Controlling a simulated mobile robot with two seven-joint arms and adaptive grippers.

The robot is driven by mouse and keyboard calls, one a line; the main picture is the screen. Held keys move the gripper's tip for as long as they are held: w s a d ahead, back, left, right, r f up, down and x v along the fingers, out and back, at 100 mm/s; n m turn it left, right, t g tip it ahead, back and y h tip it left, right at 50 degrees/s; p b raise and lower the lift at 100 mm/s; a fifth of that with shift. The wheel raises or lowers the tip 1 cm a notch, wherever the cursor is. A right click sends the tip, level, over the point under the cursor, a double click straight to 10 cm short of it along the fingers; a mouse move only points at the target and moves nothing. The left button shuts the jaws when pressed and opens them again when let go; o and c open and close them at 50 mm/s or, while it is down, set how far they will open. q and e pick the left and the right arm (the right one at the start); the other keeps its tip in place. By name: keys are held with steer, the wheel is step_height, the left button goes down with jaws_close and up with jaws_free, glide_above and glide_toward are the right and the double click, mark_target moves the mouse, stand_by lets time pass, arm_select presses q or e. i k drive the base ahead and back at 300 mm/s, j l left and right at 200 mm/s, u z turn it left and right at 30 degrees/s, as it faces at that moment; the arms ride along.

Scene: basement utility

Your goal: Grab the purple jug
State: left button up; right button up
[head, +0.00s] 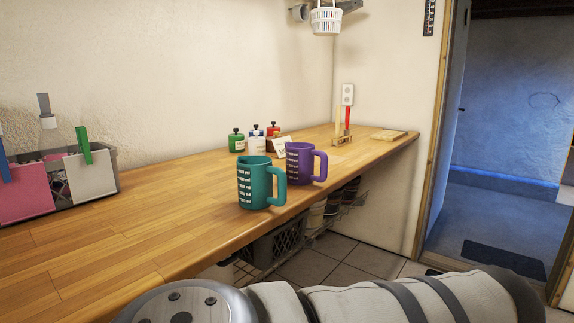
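The purple jug (299,163) stands upright on the wooden counter (140,216), near its front edge, with its handle to the right and pale markings on its side. A teal jug (254,183) stands just in front and to the left of it, also upright, handle to the right. The teal jug's handle comes close to the purple jug's lower left side; I cannot tell if they touch. Parts of my own arm cross the bottom of the head view, but neither gripper shows.
Small bottles (254,141) and cards stand behind the jugs. A grey bin (106,161) with cloths is at the left. A board (389,135) lies at the counter's far right end. A crate (277,246) sits below. The counter's left middle is clear.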

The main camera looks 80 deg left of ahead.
mark_target(300, 155)
steer(key=u, duration=2.35)
steer(key=k+l, duration=0.1)
steer(key=k+u, duration=0.05)
